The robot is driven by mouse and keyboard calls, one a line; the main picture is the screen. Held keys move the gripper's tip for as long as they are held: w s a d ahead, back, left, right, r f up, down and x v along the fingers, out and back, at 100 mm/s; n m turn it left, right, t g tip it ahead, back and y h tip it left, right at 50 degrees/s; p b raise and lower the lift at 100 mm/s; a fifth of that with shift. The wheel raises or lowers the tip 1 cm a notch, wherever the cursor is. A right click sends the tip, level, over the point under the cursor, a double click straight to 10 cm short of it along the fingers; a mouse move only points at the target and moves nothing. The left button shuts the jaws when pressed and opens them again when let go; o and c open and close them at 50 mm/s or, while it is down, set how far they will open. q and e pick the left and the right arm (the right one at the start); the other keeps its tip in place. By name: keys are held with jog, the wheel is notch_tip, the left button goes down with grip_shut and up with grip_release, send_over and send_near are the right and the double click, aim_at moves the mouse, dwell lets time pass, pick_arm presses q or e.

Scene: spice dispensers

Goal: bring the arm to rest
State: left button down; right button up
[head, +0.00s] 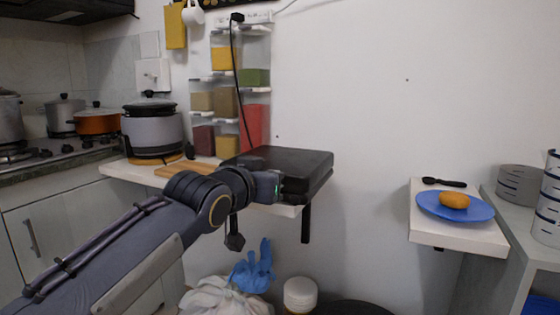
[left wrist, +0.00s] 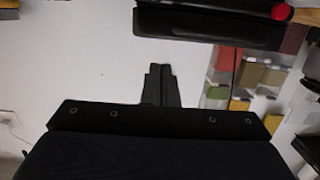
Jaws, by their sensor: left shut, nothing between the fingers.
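My left arm reaches in from the lower left in the head view, and its gripper (head: 294,190) is in front of the black box-shaped appliance on the wall shelf. The dark gripper is hard to separate from that box in the head view. In the left wrist view the gripper (left wrist: 161,86) shows two black fingers together, shut and empty, with bare white wall behind them. My right gripper is in neither view.
The black appliance (head: 290,163) rests on a white shelf (head: 125,172) with a rice cooker (head: 152,132). Spice dispensers (head: 227,101) hang on the wall above. At right, a small shelf (head: 455,236) holds a blue plate (head: 432,207) with an orange fruit (head: 454,200). Wall between is clear.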

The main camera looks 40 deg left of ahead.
pick_arm(q)
jog(key=s+d+f+m+g+h, duration=0.1)
jog(key=s+d+f+g+h, duration=0.2)
jog(key=s+d+f, duration=0.55)
jog(key=s+d+f+g+h, duration=0.25)
jog(key=d+f, duration=0.25)
jog(key=f, duration=0.8)
jog(key=s+d+f+m+g+h, duration=0.1)
jog(key=s+d+f+g+h, duration=0.3)
jog(key=d+f, duration=0.45)
notch_tip(320, 180, up, 33)
jog(key=s+p, duration=0.1)
jog(key=p, duration=3.4)
jog(key=shift+s+a+y, duration=0.3)
jog(key=shift+a+y, duration=0.1)
jog(key=shift+y, duration=0.05)
jog(key=shift+r, duration=0.1)
